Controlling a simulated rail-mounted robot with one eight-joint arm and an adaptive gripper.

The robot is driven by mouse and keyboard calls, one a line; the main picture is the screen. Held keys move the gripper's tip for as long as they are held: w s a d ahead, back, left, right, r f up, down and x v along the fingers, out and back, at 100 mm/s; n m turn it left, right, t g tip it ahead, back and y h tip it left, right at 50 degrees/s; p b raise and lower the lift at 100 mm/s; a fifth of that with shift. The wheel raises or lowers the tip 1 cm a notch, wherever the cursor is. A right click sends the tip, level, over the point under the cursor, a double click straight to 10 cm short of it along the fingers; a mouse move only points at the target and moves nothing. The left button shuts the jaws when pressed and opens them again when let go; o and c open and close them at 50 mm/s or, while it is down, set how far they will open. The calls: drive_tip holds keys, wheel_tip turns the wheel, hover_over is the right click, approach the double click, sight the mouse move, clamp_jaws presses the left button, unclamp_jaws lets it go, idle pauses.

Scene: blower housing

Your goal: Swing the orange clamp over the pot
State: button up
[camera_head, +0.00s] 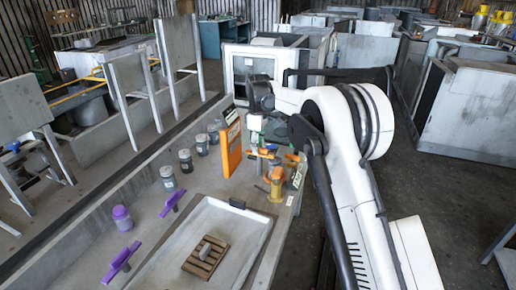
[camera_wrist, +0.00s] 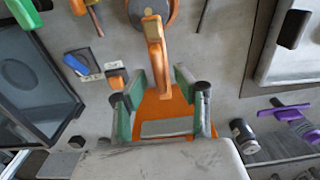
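The orange clamp (camera_wrist: 157,62) has a long arm that reaches up the wrist view from a wide orange base. The arm's far end overlaps the edge of a round pot (camera_wrist: 166,12) with a grey top and orange-brown rim, cut off by the frame top. I cannot tell their height difference. My gripper (camera_wrist: 160,100) has green fingers spread apart, one on each side of the clamp, with visible space around its arm. In the head view, my gripper (camera_head: 256,140) points down beside orange parts, and the pot (camera_head: 276,188) stands in front of it, partly covered by orange pieces.
An upright orange panel (camera_head: 232,148) stands left of my gripper. A dark-framed panel (camera_wrist: 35,85) lies left in the wrist view.

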wheel_tip(320, 180, up, 11)
drive_tip(key=shift+r, duration=0.2)
idle(0.3)
drive_tip(key=s+d+r+m+t, duration=0.1)
drive_tip(key=s+d+r+m, duration=0.1)
drive_tip(key=s+d+r, duration=0.4)
drive_tip(key=s+d+r+m+t, duration=0.1)
drive_tip(key=s+d+r+m, duration=0.2)
drive_tip(key=s+d, duration=0.35)
drive_tip(key=s+d+r+m+t, duration=0.2)
drive_tip(key=s+d+r, duration=0.2)
drive_tip(key=s, duration=0.5)
drive_tip(key=s+d+f+m+t, duration=0.1)
drive_tip(key=s+d+f+m, duration=0.1)
drive_tip(key=s, duration=0.7)
drive_tip(key=s+d+f+m+t, duration=0.1)
drive_tip(key=s+d+f+m, duration=0.2)
drive_tip(key=s+f, duration=0.3)
drive_tip(key=s+d+f+m+t, duration=0.1)
drive_tip(key=s+d+f+m, duration=0.1)
drive_tip(key=s, duration=1)
wheel_tip(320, 180, down, 2)
drive_tip(key=shift+d+f+m, duration=0.2)
drive_tip(key=shift+d+m, duration=0.1)
drive_tip(key=shift+d, duration=0.5)
